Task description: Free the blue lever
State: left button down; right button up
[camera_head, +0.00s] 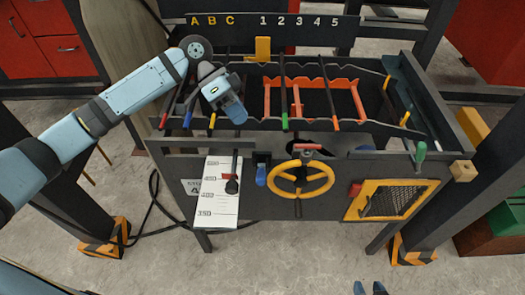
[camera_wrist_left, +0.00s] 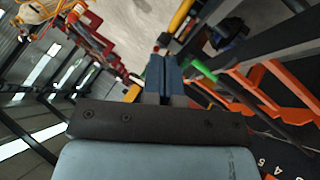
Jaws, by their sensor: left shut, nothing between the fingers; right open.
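A rod with a blue end (camera_head: 187,118) lies in the left part of the rack (camera_head: 350,127), between red-ended and yellow-ended rods. A separate short blue handle (camera_head: 261,175) hangs on the front panel, left of the yellow wheel; I cannot tell which of the two is the blue lever. My left gripper (camera_head: 238,113) is shut and empty above the left part of the rack, right of the blue-ended rod. Its closed blue fingers (camera_wrist_left: 164,75) show in the left wrist view. My right gripper (camera_head: 370,288) shows only its fingertips at the bottom edge, apart and empty.
Green-ended (camera_head: 285,122) and orange-ended (camera_head: 334,122) rods lie across the rack, with an orange frame (camera_head: 360,102) inside. The yellow wheel (camera_head: 300,179), a white scale plate (camera_head: 218,205) and a yellow-framed mesh (camera_head: 392,200) are at the front. Dark posts stand either side.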

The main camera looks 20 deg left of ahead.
pick_arm(q)
jog(key=shift+s, duration=0.15)
send_over(259, 171)
jog(key=w, duration=0.2)
jog(key=f, duration=0.7)
jog(key=shift+d+f+p, duration=0.2)
jog(key=shift+f+p, duration=0.1)
jog(key=shift+s+a+f, duration=0.1)
jog(key=shift+s+f, duration=0.25)
jog(key=shift+f, duration=0.2)
jog(key=shift+s+a+f, duration=0.1)
jog(key=shift+s+f, duration=0.2)
jog(key=shift+f, duration=0.25)
jog(key=shift+s+f, duration=0.35)
jog(key=shift+f, duration=0.2)
jog(key=shift+w, duration=0.1)
